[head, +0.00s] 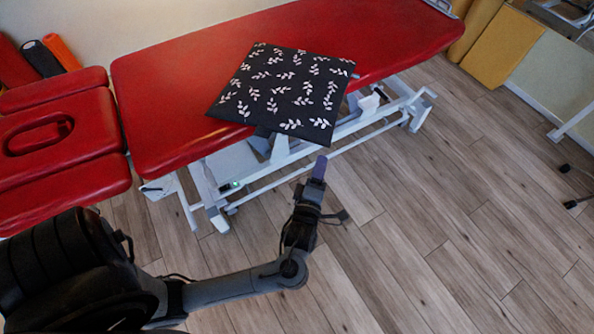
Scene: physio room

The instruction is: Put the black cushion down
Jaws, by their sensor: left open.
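The black cushion (283,90) with white leaf sprigs lies flat over the red treatment table (180,110). Its near edge sticks out past the table's front edge. My left gripper (318,184) is open and empty, in front of the table and just below the cushion's near right corner in the picture. It is apart from the cushion, and one purple fingertip points up toward it. My right gripper is not in view.
A red headrest section (60,145) with a face hole joins the table's left end. Black and orange rolls (62,52) stand by the wall. The table's white frame (275,165) is below. Yellow panels (503,45) are at the upper right. The wooden floor (450,210) is clear.

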